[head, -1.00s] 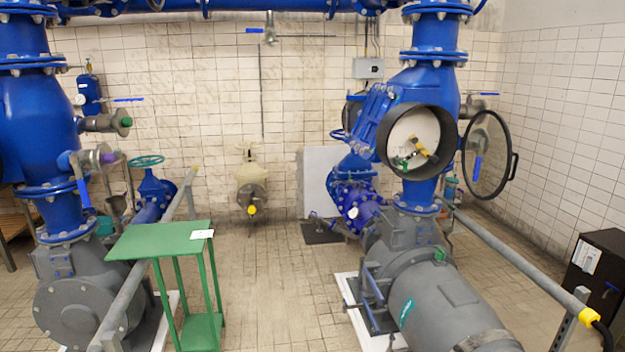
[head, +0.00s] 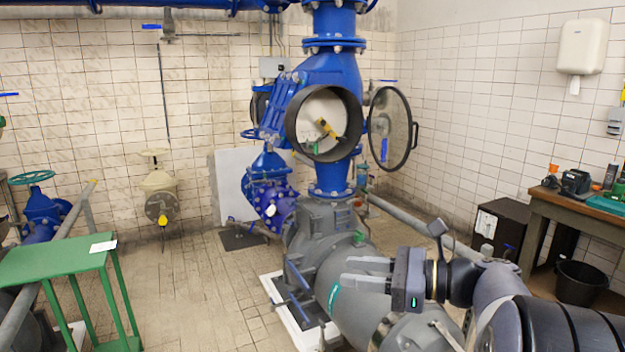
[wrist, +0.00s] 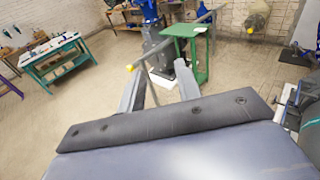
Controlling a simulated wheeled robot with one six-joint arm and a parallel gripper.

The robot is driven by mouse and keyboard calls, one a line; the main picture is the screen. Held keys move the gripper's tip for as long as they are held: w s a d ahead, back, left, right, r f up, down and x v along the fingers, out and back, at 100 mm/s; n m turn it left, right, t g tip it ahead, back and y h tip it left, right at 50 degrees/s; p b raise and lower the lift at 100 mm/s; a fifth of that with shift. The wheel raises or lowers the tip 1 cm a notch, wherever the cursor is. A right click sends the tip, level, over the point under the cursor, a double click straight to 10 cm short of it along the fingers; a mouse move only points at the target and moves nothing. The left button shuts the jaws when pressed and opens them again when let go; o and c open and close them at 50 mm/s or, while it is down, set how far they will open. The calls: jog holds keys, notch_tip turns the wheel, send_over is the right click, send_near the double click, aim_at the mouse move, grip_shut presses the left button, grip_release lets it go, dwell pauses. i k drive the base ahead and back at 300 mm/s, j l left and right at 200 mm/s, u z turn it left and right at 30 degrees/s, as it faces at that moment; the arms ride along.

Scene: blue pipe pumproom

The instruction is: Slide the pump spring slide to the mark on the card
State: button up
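A round black housing (head: 289,125) on the blue pump column stands open, its round glass door (head: 389,128) swung out to the right. Inside is a pale face (head: 318,104) with a yellow part (head: 327,129) and a small green part (head: 316,147). I cannot tell which part is the spring slide, and no mark can be read. A white card (head: 103,246) lies on the green stand (head: 55,262). My gripper (head: 345,272) is open and empty, below and in front of the housing. In the wrist view its two fingers (wrist: 161,80) are apart with nothing between them.
The large grey pump body (head: 350,285) stands below my gripper. A grey rail (head: 400,218) runs behind my arm. A wooden bench (head: 560,208), black cabinet (head: 500,225) and black bin (head: 581,283) are at right. The tiled floor (head: 190,290) between stand and pump is clear.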

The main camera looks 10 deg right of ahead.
aim_at(307, 146)
jog(key=i+z, duration=0.25)
jog(key=z, duration=0.2)
jog(key=i+j+z, duration=0.2)
jog(key=z, duration=0.25)
jog(key=i+j+z, duration=0.1)
jog(key=i+j, duration=0.15)
jog(key=i+j+z, duration=0.1)
jog(key=i+j, duration=0.15)
jog(key=j, duration=0.15)
jog(key=i+j+z, duration=0.1)
jog(key=i+j, duration=0.15)
jog(key=i+j+z, duration=0.1)
jog(key=i+j, duration=0.15)
jog(key=j, duration=0.2)
jog(key=i+j+z, duration=0.1)
jog(key=j, duration=0.3)
jog(key=i+j, duration=0.45)
jog(key=j, duration=0.25)
jog(key=i+j, duration=0.25)
jog(key=j, duration=0.1)
